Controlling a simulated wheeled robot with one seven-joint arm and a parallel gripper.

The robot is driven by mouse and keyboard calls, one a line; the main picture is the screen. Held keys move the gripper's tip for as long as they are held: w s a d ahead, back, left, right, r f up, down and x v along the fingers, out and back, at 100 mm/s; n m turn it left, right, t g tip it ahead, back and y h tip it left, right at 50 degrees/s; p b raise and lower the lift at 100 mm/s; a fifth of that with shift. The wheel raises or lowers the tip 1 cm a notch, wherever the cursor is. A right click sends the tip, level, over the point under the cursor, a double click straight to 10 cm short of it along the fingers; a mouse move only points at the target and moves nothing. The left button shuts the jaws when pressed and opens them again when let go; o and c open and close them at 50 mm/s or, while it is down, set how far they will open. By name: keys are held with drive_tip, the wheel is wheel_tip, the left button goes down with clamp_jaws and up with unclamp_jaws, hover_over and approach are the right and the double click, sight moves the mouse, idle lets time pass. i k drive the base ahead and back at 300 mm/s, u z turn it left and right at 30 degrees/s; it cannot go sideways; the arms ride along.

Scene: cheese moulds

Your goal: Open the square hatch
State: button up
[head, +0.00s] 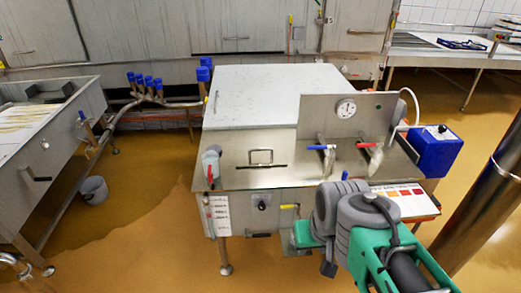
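A square-topped steel machine stands in the middle of the head view. Its broad, flat pale top panel (270,95) lies level and looks closed. I cannot tell for certain which of these panels is the square hatch; no open one shows. My green and grey arm reaches in from the lower right, in front of the machine's right front corner. I cannot make out my gripper's fingers among the arm parts, and I see nothing held.
A gauge panel (318,108) with red and blue valve handles rises at the machine's right front. A blue box (434,150) is beside it. The left foreground floor is clear.

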sight(260, 146)
drive_tip(key=u, duration=0.4)
drive_tip(key=i, duration=1.3)
drive_tip(key=z, duration=0.4)
